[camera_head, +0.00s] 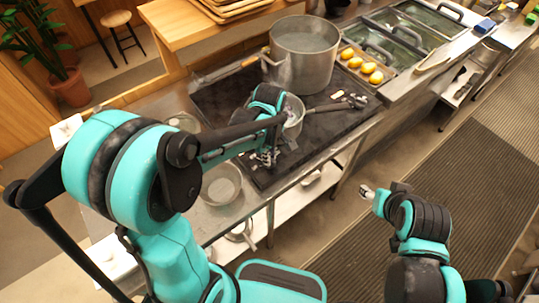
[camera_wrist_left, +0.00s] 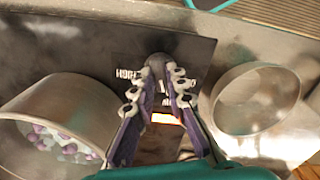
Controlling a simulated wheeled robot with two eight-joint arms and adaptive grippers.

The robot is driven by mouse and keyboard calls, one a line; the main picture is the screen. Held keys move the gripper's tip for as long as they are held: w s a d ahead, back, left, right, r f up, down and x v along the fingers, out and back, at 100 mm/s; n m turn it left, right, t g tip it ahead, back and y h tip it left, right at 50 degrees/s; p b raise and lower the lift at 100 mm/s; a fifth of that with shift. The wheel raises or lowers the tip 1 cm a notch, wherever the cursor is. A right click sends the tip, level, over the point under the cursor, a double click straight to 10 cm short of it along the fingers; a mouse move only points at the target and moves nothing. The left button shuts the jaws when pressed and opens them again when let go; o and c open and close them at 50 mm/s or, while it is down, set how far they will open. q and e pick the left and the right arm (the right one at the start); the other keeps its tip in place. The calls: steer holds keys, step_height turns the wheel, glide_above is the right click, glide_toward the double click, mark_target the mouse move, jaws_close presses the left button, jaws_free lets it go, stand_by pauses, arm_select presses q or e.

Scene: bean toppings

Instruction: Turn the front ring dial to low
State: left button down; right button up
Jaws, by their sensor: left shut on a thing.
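The front ring dial is a dark knob (camera_wrist_left: 159,60) on the black cooktop, seen in the left wrist view between my left fingertips. White lettering beside it reads HIGH (camera_wrist_left: 128,74); other marks are partly covered by my fingers. My left gripper (camera_wrist_left: 163,78) is shut on the dial. In the head view my left gripper (camera_head: 266,157) is at the front edge of the cooktop (camera_head: 285,172), and the dial there is hard to make out. The dial's exact setting cannot be read. My right gripper (camera_head: 367,192) hangs over the floor, away from the cooktop; its jaws are too small to judge.
A saucepan (camera_wrist_left: 20,125) with purple and white beans stands close on the left in the wrist view. An empty metal bowl (camera_wrist_left: 255,100) is on the right. A large stockpot (camera_head: 304,60) is at the back, beside a tray of yellow items (camera_head: 362,66).

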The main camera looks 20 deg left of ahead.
stand_by(0.5)
arm_select(q)
steer(key=c, duration=1.5)
jaws_free()
steer(key=shift+c, duration=0.2)
step_height(320, 180, up, 12)
